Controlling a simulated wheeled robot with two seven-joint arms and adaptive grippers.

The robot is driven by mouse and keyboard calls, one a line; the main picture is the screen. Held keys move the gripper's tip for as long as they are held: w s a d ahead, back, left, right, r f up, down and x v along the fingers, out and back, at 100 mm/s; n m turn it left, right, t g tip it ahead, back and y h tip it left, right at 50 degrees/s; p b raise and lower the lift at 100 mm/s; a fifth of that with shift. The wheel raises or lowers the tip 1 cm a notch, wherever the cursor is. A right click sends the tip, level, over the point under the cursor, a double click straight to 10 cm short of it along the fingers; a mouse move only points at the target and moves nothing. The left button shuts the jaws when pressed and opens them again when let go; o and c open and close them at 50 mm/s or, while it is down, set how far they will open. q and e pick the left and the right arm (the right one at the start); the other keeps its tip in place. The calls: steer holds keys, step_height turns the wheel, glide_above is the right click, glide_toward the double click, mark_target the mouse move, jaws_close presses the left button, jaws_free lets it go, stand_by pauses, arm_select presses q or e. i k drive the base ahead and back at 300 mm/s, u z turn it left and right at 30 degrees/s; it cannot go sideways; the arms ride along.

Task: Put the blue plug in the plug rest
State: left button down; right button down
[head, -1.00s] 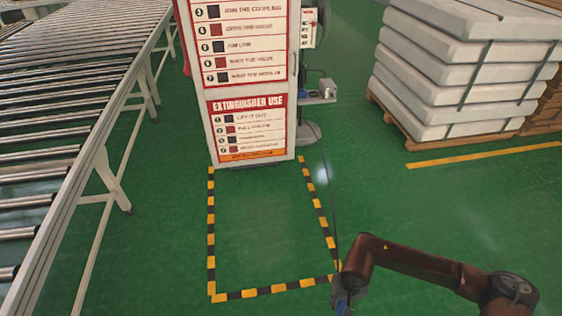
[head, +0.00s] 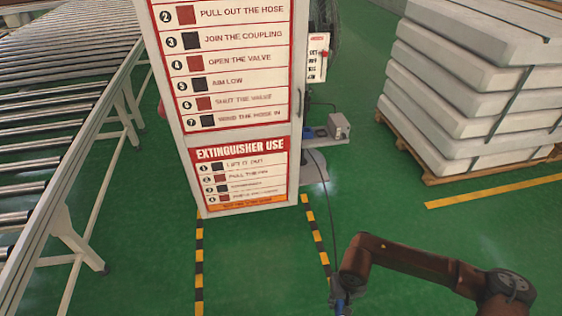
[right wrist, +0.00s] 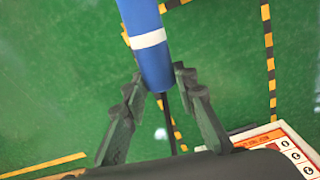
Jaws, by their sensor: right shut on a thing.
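The blue plug (right wrist: 150,45), a blue cylinder with a white band, is held between the fingers of my right gripper (right wrist: 157,82) in the right wrist view. A dark cable runs from the plug. In the head view my right gripper (head: 341,292) is low at the centre right, mostly hidden by its arm, with a bit of blue showing. A small grey shelf (head: 326,138) with a grey box (head: 339,126) and a blue piece (head: 308,133) sticks out from the cabinet's right side. I cannot tell which part is the plug rest. My left gripper is not in view.
A white cabinet (head: 297,165) with red-framed instruction signs stands ahead. Yellow-black floor tape (head: 199,265) marks the floor before it. A roller conveyor (head: 60,110) runs along the left. Green floor between is clear.

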mark_target(322, 130)
steer(key=i, duration=2.65)
steer(key=z, duration=0.95)
